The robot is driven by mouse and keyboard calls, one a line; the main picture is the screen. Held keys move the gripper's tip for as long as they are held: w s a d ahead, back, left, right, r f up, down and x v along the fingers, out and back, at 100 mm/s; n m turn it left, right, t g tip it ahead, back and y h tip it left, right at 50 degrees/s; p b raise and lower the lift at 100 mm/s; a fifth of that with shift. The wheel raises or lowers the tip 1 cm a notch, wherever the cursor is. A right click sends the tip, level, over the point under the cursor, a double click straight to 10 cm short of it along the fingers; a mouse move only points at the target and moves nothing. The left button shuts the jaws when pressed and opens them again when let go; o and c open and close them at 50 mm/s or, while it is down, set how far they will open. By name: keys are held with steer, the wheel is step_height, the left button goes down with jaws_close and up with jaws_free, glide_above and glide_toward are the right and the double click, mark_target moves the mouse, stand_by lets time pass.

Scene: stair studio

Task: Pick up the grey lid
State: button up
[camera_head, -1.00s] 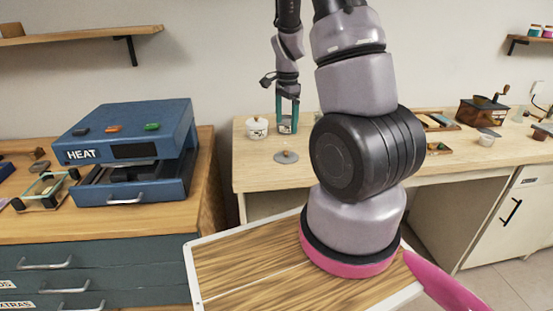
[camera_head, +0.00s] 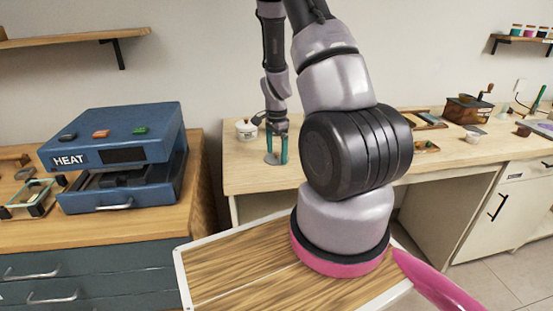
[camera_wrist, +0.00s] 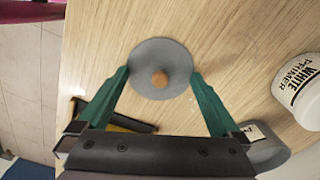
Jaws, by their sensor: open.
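The grey lid (camera_wrist: 150,56) is a flat round disc with a small orange-brown knob at its middle. It lies on the wooden worktop (camera_head: 330,170). My gripper (camera_wrist: 161,76) is open, with its two teal fingers on either side of the lid and nothing held. In the head view the gripper (camera_head: 276,157) points down over the worktop at the lid's place, and the fingers partly hide the lid. I cannot tell how far the fingertips are above the worktop.
A white primer jar (camera_wrist: 300,97) stands right of the lid in the wrist view; it also shows in the head view (camera_head: 246,131). A grey labelled object (camera_wrist: 262,150) is partly hidden by the right finger. A blue heat press (camera_head: 115,150) stands on the left cabinet.

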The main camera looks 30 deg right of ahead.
steer(key=shift+s, duration=0.1)
steer(key=c, duration=1.6)
steer(key=shift+s+a, duration=0.1)
